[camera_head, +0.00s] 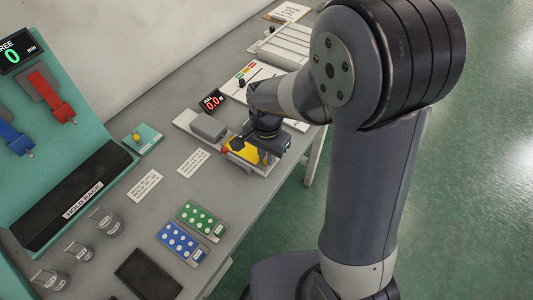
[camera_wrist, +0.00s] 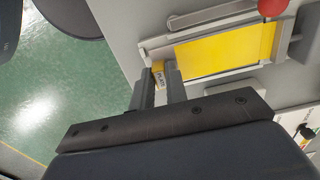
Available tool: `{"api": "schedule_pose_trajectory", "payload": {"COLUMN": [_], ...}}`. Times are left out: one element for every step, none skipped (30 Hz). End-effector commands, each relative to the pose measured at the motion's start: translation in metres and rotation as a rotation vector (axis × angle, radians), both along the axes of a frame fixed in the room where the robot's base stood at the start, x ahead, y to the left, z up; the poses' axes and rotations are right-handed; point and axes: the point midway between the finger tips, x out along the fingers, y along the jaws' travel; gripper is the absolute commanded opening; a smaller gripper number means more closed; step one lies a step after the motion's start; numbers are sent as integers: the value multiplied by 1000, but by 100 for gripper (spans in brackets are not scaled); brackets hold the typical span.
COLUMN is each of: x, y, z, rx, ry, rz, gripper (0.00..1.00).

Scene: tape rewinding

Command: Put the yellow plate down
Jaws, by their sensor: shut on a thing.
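The yellow plate (camera_wrist: 223,54) is a flat rectangle lying level in or just over a grey framed holder (camera_wrist: 186,32) in the wrist view. My gripper (camera_wrist: 161,68) is shut on the small labelled tab at the plate's near left corner. In the head view the yellow plate (camera_head: 243,149) is partly hidden under my gripper (camera_head: 252,146), at the device near the table's edge. I cannot tell whether the plate rests fully on the holder.
A red knob (camera_wrist: 272,7) stands beside the plate. A red display (camera_head: 213,101) stands behind the device. Green (camera_head: 201,220) and blue (camera_head: 181,242) dotted trays and glass beakers (camera_head: 104,220) sit toward the front. The table's edge drops off on the right.

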Motion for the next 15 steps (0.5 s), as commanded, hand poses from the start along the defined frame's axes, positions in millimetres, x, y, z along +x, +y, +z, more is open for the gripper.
{"api": "schedule_pose_trajectory", "payload": {"x": [0,0,0,0,0,0,0,0,0,0,0,0,0,0,0], "y": [0,0,0,0,0,0,0,0,0,0,0,0,0,0,0], "z": [1,1,1,1,1,0,-1,-2,-4,-3,-2,-2,-2,-2,-2], "rx": [1,1,1,1,0,0,0,0,0,1,1,0,0,0,0], "ry": [-2,-2,-2,-2,-1,-1,-1,-1,-1,-1,-1,0,0,0,0], "rz": [0,0,0,0,0,0,0,0,0,0,0,0,0,0,0], "gripper": [0,0,0,0,0,0,0,0,0,17,19,22,25,27,30]}}
